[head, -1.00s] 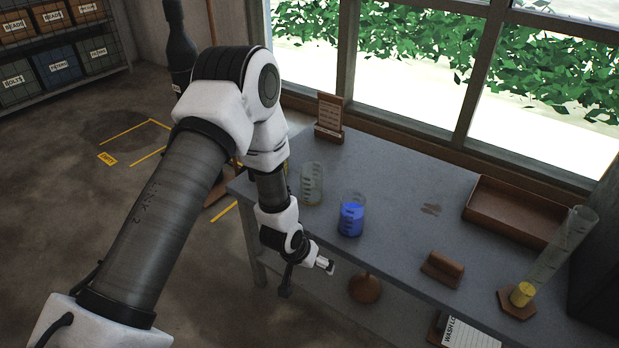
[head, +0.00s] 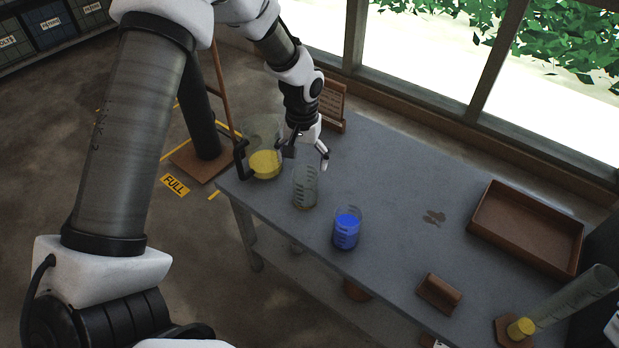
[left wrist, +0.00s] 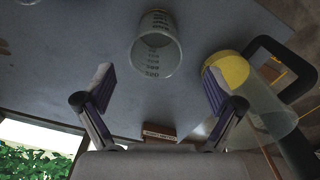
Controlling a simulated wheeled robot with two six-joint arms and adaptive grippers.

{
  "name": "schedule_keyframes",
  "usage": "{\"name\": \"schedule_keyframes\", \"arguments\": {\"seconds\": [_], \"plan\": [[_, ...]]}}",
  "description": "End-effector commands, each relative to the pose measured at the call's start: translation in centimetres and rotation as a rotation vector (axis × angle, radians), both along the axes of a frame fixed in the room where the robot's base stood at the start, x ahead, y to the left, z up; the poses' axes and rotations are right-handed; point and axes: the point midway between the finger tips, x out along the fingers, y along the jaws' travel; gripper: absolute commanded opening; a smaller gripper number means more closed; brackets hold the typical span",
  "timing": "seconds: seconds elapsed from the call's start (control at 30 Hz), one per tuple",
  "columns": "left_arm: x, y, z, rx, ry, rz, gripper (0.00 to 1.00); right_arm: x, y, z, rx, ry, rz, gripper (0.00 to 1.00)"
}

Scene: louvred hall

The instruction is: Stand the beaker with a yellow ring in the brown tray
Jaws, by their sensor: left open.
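A clear, empty-looking beaker (head: 306,186) with dark graduations stands upright on the grey bench near its left end. A faint yellowish band shows at its base in the head view. The brown tray (head: 527,235) lies empty at the bench's far right.
A jug with yellow liquid (head: 264,163) stands close left of the beaker; a blue-filled beaker (head: 346,231) stands to its right. A brown sign holder (head: 333,103) is behind. A brown block (head: 439,292) and a yellow-bottomed cylinder (head: 560,303) are near the tray.

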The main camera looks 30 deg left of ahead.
Motion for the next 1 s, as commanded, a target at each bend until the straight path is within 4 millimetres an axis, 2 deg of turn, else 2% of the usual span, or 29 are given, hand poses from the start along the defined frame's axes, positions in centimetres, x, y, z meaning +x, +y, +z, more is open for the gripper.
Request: {"name": "schedule_keyframes", "arguments": {"seconds": [0.37, 0.6, 0.67, 0.7, 0.77, 0.8, 0.87, 0.9, 1.0], "plan": [[0.4, -0.4, -6.0, 0.000, 0.001, -0.002, 0.93, 0.0, 0.0, -1.4, 0.000, 0.001, 0.000, 0.40], [0.5, -0.4, -6.2, 0.000, -0.002, -0.002, 0.93, 0.0, 0.0, -1.3, 0.000, 0.000, 0.000, 0.40], [0.5, -0.4, -6.2, 0.000, -0.002, -0.002, 0.71, 0.0, 0.0, -1.3, 0.000, 0.000, 0.000, 0.40], [0.5, -0.4, -6.2, 0.000, -0.002, -0.002, 0.57, 0.0, 0.0, -1.3, 0.000, 0.000, 0.000, 0.40], [0.5, -0.4, -6.2, 0.000, -0.002, -0.002, 0.36, 0.0, 0.0, -1.3, 0.000, 0.000, 0.000, 0.40], [0.5, -0.4, -6.2, 0.000, -0.002, -0.002, 0.29, 0.0, 0.0, -1.3, 0.000, 0.000, 0.000, 0.40], [0.4, -0.4, -6.2, -0.001, -0.001, -0.002, 0.28, 0.0, 0.0, -1.3, 0.000, 0.000, 0.000, 0.40], [0.4, -0.4, -6.2, -0.001, -0.001, -0.002, 0.23, 0.0, 0.0, -1.3, 0.000, 0.000, 0.000, 0.40], [0.4, -0.4, -6.3, -0.001, -0.001, -0.002, 0.23, 0.0, 0.0, -1.3, 0.000, 0.000, 0.000, 0.40]]}}
